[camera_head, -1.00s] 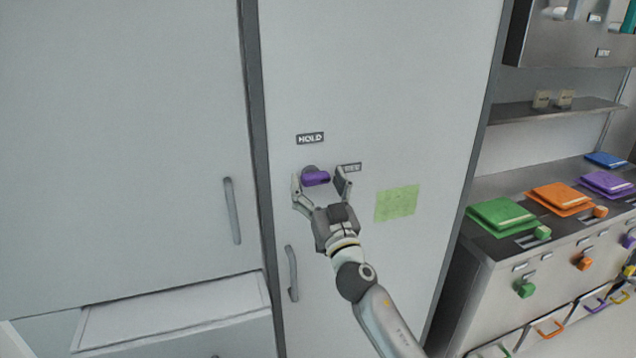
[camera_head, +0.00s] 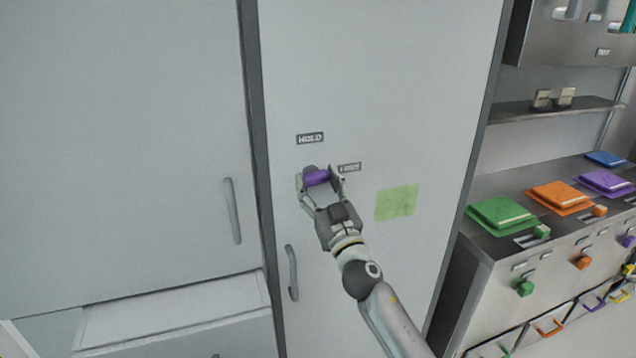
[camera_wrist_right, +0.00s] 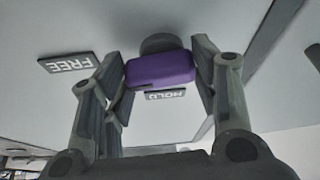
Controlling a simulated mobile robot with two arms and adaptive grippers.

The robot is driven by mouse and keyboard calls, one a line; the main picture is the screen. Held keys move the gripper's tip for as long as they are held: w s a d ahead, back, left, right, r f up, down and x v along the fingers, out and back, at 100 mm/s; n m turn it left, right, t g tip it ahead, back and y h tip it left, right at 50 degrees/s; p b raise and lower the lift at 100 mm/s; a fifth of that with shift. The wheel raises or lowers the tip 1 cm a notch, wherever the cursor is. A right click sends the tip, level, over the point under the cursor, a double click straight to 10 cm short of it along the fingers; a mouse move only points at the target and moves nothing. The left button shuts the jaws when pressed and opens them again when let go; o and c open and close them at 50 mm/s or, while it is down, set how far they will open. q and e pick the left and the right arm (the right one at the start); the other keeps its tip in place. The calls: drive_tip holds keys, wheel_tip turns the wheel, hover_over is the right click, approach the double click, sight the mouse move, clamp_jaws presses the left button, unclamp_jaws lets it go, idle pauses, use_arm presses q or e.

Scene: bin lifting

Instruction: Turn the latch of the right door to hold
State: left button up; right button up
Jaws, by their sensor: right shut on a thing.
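The purple latch (camera_head: 317,178) is on the right door (camera_head: 390,80), below the HOLD label (camera_head: 310,139) and left of the FREE label (camera_head: 349,168). It lies roughly level, its free end toward the FREE label. My right gripper (camera_head: 320,181) is shut on the latch, one finger at each end of it. In the right wrist view the purple latch (camera_wrist_right: 160,70) sits between both fingers, with the HOLD label (camera_wrist_right: 165,94) just beyond it and the FREE label (camera_wrist_right: 68,63) to the left. My left gripper is not in view.
A green note (camera_head: 397,202) is on the door right of my arm. Grey handles are on the right door (camera_head: 292,273) and left door (camera_head: 232,210). An open drawer (camera_head: 170,305) juts out at lower left. A counter (camera_head: 480,235) with coloured items stands at right.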

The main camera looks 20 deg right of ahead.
drive_tip(key=n+y+p, duration=0.1)
drive_tip(key=n, duration=0.1)
drive_tip(key=n+y+p, duration=0.1)
drive_tip(key=n, duration=0.1)
drive_tip(key=n+g+y, duration=0.1)
drive_tip(key=n, duration=0.1)
drive_tip(key=shift+d+r+p, duration=0.15)
drive_tip(key=shift+r+p, duration=0.15)
drive_tip(key=shift+p, duration=0.1)
drive_tip(key=n+g+p, duration=0.1)
drive_tip(key=n+p, duration=0.1)
drive_tip(key=n+g+y+p, duration=0.1)
drive_tip(key=n+p, duration=0.1)
drive_tip(key=n, duration=0.1)
drive_tip(key=n+y+p, duration=0.1)
drive_tip(key=n+p, duration=0.1)
drive_tip(key=n, duration=0.1)
drive_tip(key=shift+r+g, duration=0.25)
drive_tip(key=shift+g, duration=0.15)
drive_tip(key=n+g+p, duration=0.1)
drive_tip(key=n, duration=0.2)
drive_tip(key=shift+y, duration=0.4)
drive_tip(key=shift+f+n+g, duration=0.1)
drive_tip(key=shift+n+g, duration=0.5)
drive_tip(key=shift+n, duration=1)
drive_tip(key=o, duration=1)
drive_tip(key=shift+s, duration=0.15)
drive_tip(key=v, duration=1.1)
drive_tip(key=shift+s, duration=0.4)
